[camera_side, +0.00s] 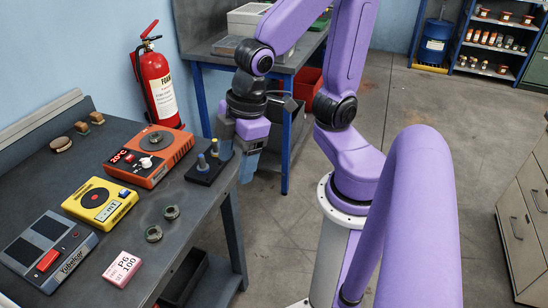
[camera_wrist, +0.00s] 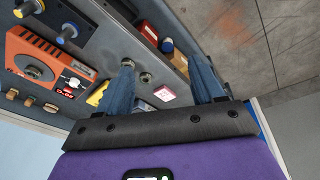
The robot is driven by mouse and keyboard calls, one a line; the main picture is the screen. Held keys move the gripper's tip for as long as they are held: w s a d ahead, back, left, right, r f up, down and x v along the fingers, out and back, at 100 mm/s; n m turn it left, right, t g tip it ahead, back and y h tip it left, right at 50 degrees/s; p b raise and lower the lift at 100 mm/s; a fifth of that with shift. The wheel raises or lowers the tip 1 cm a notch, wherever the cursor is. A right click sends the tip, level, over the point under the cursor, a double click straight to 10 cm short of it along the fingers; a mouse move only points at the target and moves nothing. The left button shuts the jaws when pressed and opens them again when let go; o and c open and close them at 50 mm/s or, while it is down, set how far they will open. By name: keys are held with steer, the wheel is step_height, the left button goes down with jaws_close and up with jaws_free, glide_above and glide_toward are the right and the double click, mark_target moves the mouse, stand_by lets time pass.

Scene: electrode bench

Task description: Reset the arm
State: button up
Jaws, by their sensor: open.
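My gripper (camera_side: 238,166) hangs at the right edge of the dark bench (camera_side: 130,208), fingers pointing down, beside a black block (camera_side: 203,173) with blue- and yellow-topped posts. In the wrist view my gripper (camera_wrist: 162,62) has its two blue fingers spread wide with nothing between them. The bench shows beyond the fingers there. In the side view the fingers partly overlap the area by the block, and I cannot tell whether they touch it.
The bench holds an orange device (camera_side: 148,162), a yellow device (camera_side: 100,204), a grey device with a red switch (camera_side: 48,252), a pink box (camera_side: 122,268) and two small rings (camera_side: 153,234). A red extinguisher (camera_side: 158,88) stands behind. Open floor (camera_side: 285,240) lies right of the bench.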

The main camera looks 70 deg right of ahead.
steer(key=s+d+g+h, duration=0.1)
steer(key=s+d, duration=0.2)
steer(key=s, duration=0.3)
steer(key=shift+s+d+f+n+g, duration=0.3)
steer(key=shift+s+f+n+g, duration=0.05)
steer(key=shift+f+n+g, duration=0.1)
stand_by(0.4)
